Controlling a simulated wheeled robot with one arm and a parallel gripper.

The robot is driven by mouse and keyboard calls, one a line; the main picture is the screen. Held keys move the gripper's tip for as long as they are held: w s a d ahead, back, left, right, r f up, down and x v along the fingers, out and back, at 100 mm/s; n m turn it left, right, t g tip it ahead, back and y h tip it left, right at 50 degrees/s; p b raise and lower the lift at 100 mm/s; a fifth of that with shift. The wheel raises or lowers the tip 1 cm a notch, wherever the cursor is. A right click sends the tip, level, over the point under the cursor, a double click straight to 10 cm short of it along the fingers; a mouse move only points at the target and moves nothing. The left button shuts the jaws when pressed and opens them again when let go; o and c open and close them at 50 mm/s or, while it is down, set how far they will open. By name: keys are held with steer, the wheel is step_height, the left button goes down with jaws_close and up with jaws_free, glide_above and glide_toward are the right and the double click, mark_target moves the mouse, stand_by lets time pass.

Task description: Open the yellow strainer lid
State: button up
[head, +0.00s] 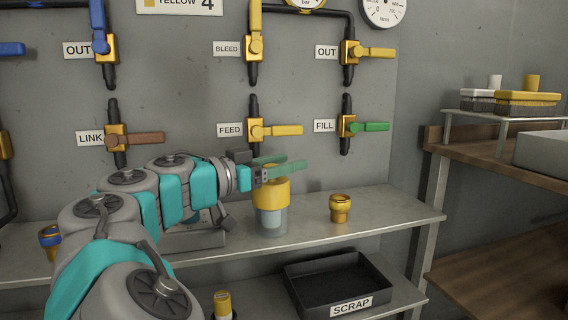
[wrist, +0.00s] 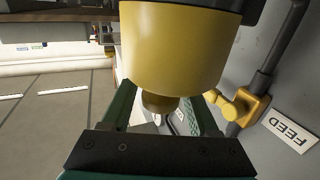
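The strainer stands on the metal shelf in the head view, with a wide yellow lid (head: 271,193) on a clear, bluish bowl (head: 270,221). The lid also fills the upper middle of the upside-down wrist view (wrist: 175,45), with a smaller yellow knob (wrist: 158,102) beneath it in the picture. My gripper (head: 285,167) reaches in from the left at the top of the lid. Its green fingers are parted, one on each side of the knob in the wrist view (wrist: 163,108). Gaps show beside the knob. The fingertips are partly hidden, and contact cannot be made out.
A small yellow cup-like fitting (head: 340,208) stands right of the strainer on the shelf (head: 395,217). The yellow FEED valve (head: 257,131) and green FILL valve (head: 347,126) are on the wall behind. A black SCRAP tray (head: 340,284) is below. The shelf's right end is clear.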

jaws_close()
stand_by(1.1)
